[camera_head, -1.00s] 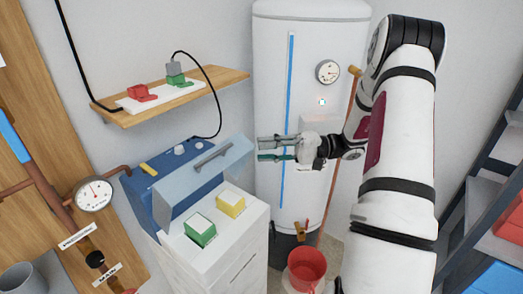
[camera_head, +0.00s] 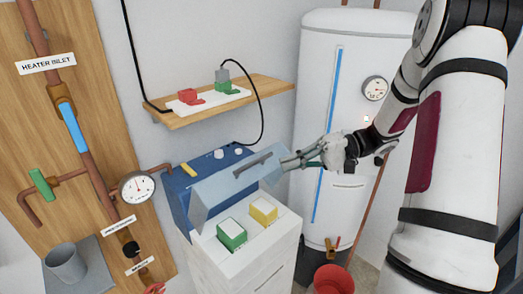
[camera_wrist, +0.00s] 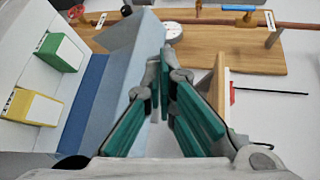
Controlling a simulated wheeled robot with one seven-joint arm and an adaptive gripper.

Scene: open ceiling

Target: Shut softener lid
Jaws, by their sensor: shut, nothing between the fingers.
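The softener is a blue unit (camera_head: 182,205) on a white cabinet, seen in the head view. Its pale blue lid (camera_head: 215,190) with a grey bar handle (camera_head: 253,164) stands raised and tilted. My gripper (camera_head: 285,162) is shut and empty, its fingertips at the lid's right end; I cannot tell whether they touch it. In the wrist view my green-padded fingers (camera_wrist: 163,62) converge beside the pale lid panel (camera_wrist: 125,85). A green box (camera_head: 231,234) and a yellow box (camera_head: 263,210) sit on the cabinet in front of the lid.
A wooden shelf (camera_head: 270,86) with a power strip and plugs hangs above the softener. A white tank (camera_head: 335,80) stands behind my gripper. A pipe board with a gauge (camera_head: 138,187) is at left. A red bucket (camera_head: 333,280) stands low beside the cabinet.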

